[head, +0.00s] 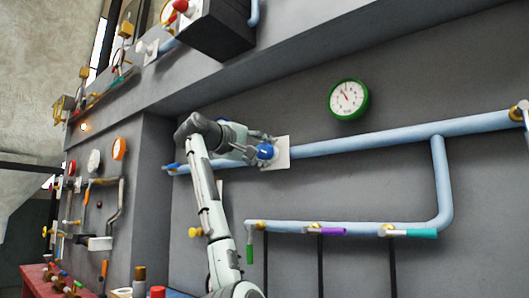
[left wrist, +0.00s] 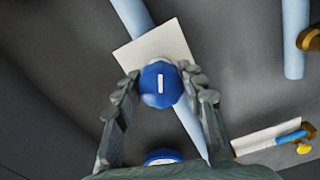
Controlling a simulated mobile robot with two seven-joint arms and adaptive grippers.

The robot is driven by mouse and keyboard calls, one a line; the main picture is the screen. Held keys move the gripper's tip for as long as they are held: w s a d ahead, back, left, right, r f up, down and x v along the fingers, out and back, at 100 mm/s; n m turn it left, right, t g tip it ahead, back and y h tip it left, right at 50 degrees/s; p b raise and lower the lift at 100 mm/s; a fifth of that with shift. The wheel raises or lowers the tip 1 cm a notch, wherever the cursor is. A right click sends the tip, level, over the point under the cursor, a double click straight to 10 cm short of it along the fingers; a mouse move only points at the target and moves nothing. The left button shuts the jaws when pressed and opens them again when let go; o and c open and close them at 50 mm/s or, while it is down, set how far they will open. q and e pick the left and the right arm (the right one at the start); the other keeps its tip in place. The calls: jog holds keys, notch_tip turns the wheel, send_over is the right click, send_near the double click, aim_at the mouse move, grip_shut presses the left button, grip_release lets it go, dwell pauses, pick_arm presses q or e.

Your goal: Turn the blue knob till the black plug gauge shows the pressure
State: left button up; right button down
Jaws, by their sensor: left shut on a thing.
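The blue knob (head: 265,152) sits on a white square plate (head: 283,153) on the light blue pipe. My left gripper (head: 258,148) reaches it from the left and is shut on it. In the left wrist view the knob (left wrist: 161,85) lies between both fingertips (left wrist: 160,80), its white mark nearly upright in the picture. A round gauge with a green rim (head: 348,99) hangs on the wall above right of the knob; its needle points up and left. I cannot make out a black plug gauge. My right gripper is not in view.
Light blue pipes (head: 400,136) run along the grey wall. Handles in green, purple (head: 331,231) and teal (head: 414,233) line the lower pipe. A black box (head: 215,30) juts out above. Several fittings crowd the left wall.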

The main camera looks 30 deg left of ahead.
pick_arm(q)
jog(key=o, duration=1.1)
jog(key=shift+o, duration=0.3)
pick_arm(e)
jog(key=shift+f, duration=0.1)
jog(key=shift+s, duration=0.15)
pick_arm(q)
jog(key=shift+s, duration=0.1)
jog(key=s, duration=1.2)
jog(key=shift+a, duration=0.45)
jog(key=shift+w, duration=0.1)
